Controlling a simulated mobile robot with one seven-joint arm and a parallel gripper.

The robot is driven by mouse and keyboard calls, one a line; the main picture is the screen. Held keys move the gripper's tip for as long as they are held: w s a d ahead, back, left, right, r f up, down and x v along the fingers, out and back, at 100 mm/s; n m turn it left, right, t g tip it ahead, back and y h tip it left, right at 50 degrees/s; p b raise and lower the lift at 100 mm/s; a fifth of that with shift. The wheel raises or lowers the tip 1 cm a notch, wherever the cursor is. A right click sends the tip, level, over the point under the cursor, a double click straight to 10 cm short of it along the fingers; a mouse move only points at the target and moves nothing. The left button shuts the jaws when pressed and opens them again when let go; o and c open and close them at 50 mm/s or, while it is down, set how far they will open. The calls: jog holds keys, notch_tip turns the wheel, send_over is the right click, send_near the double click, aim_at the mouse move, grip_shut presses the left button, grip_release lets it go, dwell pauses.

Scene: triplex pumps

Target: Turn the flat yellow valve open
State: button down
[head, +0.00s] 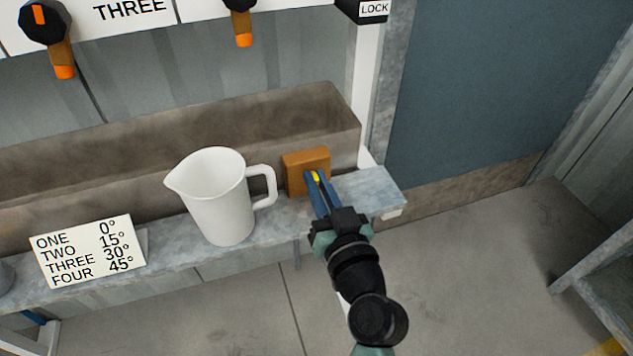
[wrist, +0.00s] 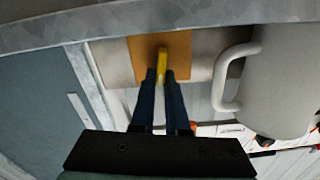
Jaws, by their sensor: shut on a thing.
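The flat yellow valve (head: 315,176) shows as a small yellow piece at the front of an orange-brown block (head: 294,173). In the wrist view the yellow valve (wrist: 162,62) stands out from the block (wrist: 180,50) as a narrow bar. My gripper (head: 314,186) reaches it from the front. Its two blue fingers (wrist: 160,80) are shut on the yellow valve, one on each side. The fingers hide part of the valve's lower end.
A white jug (head: 218,200) stands just left of the block, its handle towards my gripper. A brown trough (head: 200,125) runs behind. Floor at right is clear.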

jog(key=m, duration=0.3)
jog(key=shift+d+f+m, duration=0.1)
jog(key=shift+d+m, duration=0.15)
jog(key=shift+m, duration=0.15)
jog(key=m, duration=0.2)
jog(key=m+p, duration=0.1)
jog(key=m, duration=0.1)
jog(key=shift+w+d+f+m, duration=0.15)
jog(key=shift+d+f+m, duration=0.05)
jog(key=shift+m, duration=0.1)
jog(key=m, duration=0.1)
jog(key=m+p, duration=0.1)
jog(key=m, duration=0.2)
jog(key=shift+d+f, duration=0.15)
jog(key=shift+f, duration=0.1)
jog(key=shift+f+m+p, duration=0.25)
jog(key=shift+m+p, duration=0.35)
jog(key=shift+m, duration=1)
jog(key=c, duration=0.9)
grip_release()
jog(key=v, duration=1.3)
